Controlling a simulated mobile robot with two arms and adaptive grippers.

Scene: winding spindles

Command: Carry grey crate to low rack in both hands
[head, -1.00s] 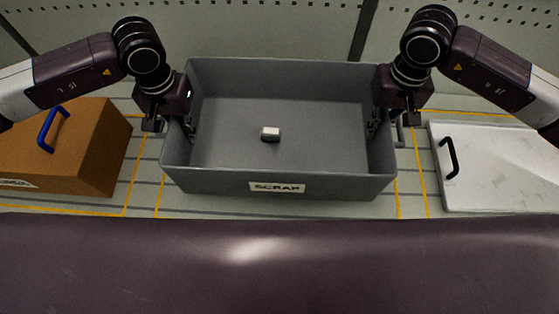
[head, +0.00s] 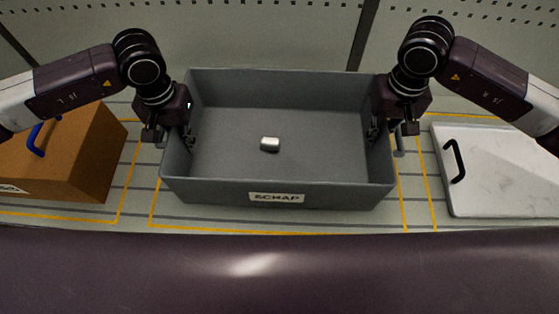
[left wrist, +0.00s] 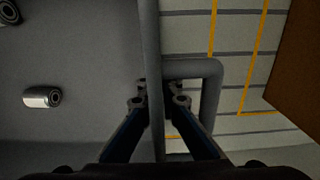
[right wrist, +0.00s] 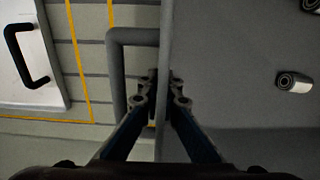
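The grey crate (head: 277,196), labelled SCRAP, is upright in the middle of the head view. A small metal cylinder (head: 270,144) lies on its floor; part of a second one (left wrist: 8,12) shows at the left wrist view's corner. My left gripper (head: 178,140) is at the crate's left side, with its fingers closed on the side wall beside the grey handle (left wrist: 214,95). My right gripper (head: 385,138) is closed the same way on the right wall, beside the other handle (right wrist: 117,75). I cannot tell whether the crate's underside touches the surface. No low rack is recognisable.
A brown box (head: 85,165) with a blue handle stands left of the crate. A white panel (head: 500,175) with a black handle lies to the right. Yellow lines mark the striped surface around the crate. A perforated panel (head: 270,40) stands behind.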

